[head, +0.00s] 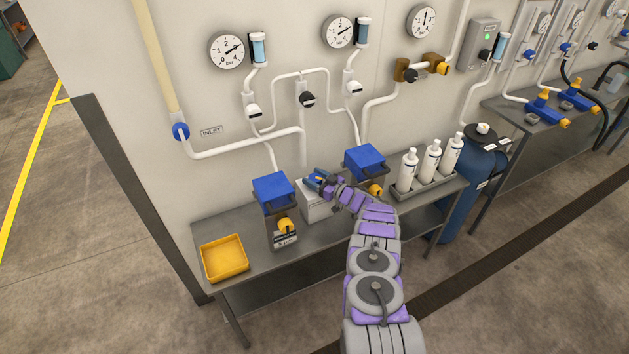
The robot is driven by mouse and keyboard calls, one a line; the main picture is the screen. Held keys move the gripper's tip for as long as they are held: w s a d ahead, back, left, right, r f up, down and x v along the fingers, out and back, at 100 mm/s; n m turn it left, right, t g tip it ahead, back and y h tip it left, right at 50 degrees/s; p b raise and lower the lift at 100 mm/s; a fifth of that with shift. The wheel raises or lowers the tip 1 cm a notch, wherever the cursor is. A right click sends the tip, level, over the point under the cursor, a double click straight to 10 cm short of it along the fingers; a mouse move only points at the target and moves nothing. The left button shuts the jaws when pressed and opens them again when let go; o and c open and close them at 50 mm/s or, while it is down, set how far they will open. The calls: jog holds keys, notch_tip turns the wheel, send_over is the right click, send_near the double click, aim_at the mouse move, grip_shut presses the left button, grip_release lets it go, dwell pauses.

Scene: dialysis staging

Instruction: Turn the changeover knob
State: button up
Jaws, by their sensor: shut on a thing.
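My gripper (320,182) is at the top of a white box (314,209) on the grey bench, between two blue-lidded units. It is shut on a small part there, which I take to be the changeover knob. Blue and yellow patches show at the jaws, but the gripper hides most of the knob and its angle cannot be read. The left blue-lidded unit (274,190) has a yellow knob (284,225) on its front. The right blue-lidded unit (365,160) has a yellow knob (375,190), close beside my wrist.
A yellow tray (224,258) sits at the bench's left end. White bottles stand in a grey tray (426,184) right of my arm. White pipes, valves and gauges (227,50) cover the wall behind. A blue tank (475,185) stands beyond the bench's right end.

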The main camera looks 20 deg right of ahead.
aim_at(316, 178)
jog(key=shift+d+y, duration=0.1)
jog(key=shift+y, duration=0.2)
jog(key=o, duration=1)
jog(key=shift+c, duration=0.2)
notch_tip(316, 178, up, 4)
jog(key=shift+d+f+p, duration=0.1)
jog(key=shift+p, duration=0.35)
jog(key=shift+s+f, duration=0.1)
jog(key=shift+s, duration=0.3)
jog(key=s+a+r+p, duration=0.1)
jog(key=s+a+p, duration=0.2)
jog(key=s, duration=1.1)
jog(key=shift+s+a, duration=0.3)
jog(key=shift+a, duration=0.45)
jog(key=shift+w+r, duration=0.1)
jog(key=shift+r, duration=0.05)
